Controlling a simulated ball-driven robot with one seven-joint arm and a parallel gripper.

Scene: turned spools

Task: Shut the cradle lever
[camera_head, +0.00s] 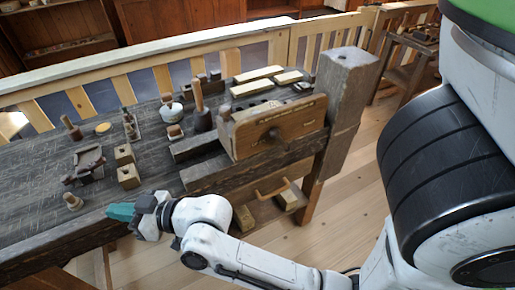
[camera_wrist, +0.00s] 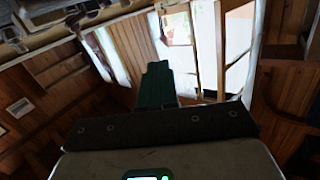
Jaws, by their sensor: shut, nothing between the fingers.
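A small dark wooden cradle-like piece (camera_head: 88,163) lies on the left part of the workbench in the head view. I cannot make out its lever clearly or tell how it stands. My gripper (camera_head: 112,211) has teal fingers, pressed together with nothing between them. It is at the bench's front edge, nearer the camera than the dark piece and apart from it. In the wrist view the shut fingers (camera_wrist: 157,84) point toward bright windows and wooden walls; the cradle does not show there.
The worn workbench (camera_head: 30,200) holds a small peg (camera_head: 73,201) close to my gripper, wooden blocks (camera_head: 128,176) right of the dark piece, and a tall handled tool (camera_head: 200,105). A big wooden vise (camera_head: 275,128) stands at the right end. A pale railing (camera_head: 150,58) runs behind.

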